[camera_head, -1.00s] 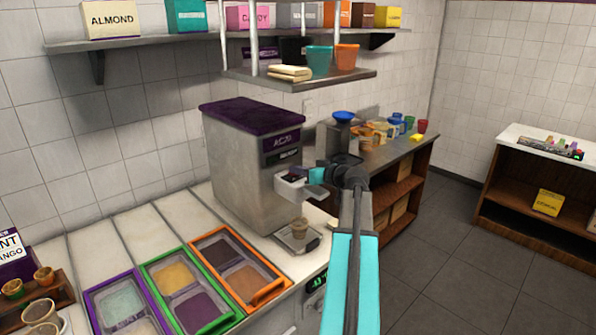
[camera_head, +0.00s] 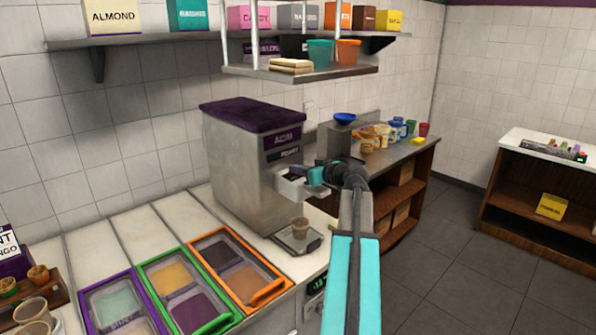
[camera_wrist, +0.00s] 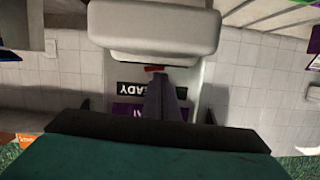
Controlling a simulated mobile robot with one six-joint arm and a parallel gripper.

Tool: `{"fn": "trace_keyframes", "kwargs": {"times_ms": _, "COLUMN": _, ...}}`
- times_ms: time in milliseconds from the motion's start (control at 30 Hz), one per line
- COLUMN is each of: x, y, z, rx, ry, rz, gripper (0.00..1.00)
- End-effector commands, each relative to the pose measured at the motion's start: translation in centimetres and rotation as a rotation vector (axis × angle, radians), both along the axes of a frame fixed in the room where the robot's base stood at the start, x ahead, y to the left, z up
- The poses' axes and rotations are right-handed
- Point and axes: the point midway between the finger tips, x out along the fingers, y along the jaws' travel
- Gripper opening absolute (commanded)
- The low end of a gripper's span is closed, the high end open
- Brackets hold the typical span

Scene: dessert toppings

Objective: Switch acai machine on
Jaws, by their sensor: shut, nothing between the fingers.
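The acai machine (camera_head: 240,170) is a grey box with a purple lid and ACAI and READY labels on its front, standing on the counter. My gripper (camera_head: 291,174) is at the front of the machine, just above the dispensing head. In the wrist view, its dark fingers (camera_wrist: 164,88) are shut and empty, in front of the label panel. Their tips are close to a small red part (camera_wrist: 155,69) below the pale head (camera_wrist: 155,30). I cannot tell whether they touch it.
Topping trays with purple, green and orange rims (camera_head: 238,270) lie left of the cup. A hanging shelf (camera_head: 345,72) with cups is above the machine's right side. A wooden side counter (camera_head: 420,146) stands behind my arm. The floor (camera_head: 450,260) to the right is clear.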

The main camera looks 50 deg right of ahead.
Motion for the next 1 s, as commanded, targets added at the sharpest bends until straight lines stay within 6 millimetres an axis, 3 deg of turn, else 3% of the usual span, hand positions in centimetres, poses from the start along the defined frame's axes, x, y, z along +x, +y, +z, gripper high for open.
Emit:
{"fn": "trace_keyframes", "kwargs": {"times_ms": 167, "x": 0.0, "y": 0.4, "z": 0.9, "rx": -0.001, "ry": 0.003, "rz": 0.003, "gripper": 0.0}}
{"fn": "trace_keyframes", "kwargs": {"times_ms": 433, "x": -0.1, "y": 1.1, "z": 4.1, "rx": -0.004, "ry": -0.003, "rz": 0.003, "gripper": 0.0}}
{"fn": "trace_keyframes", "kwargs": {"times_ms": 700, "x": -4.8, "y": 1.5, "z": 4.8, "rx": -0.003, "ry": -0.005, "rz": -0.001, "gripper": 0.0}}
{"fn": "trace_keyframes", "kwargs": {"times_ms": 1000, "x": -8.5, "y": 2.0, "z": 5.9, "rx": -0.001, "ry": -0.005, "rz": 0.001, "gripper": 0.0}}
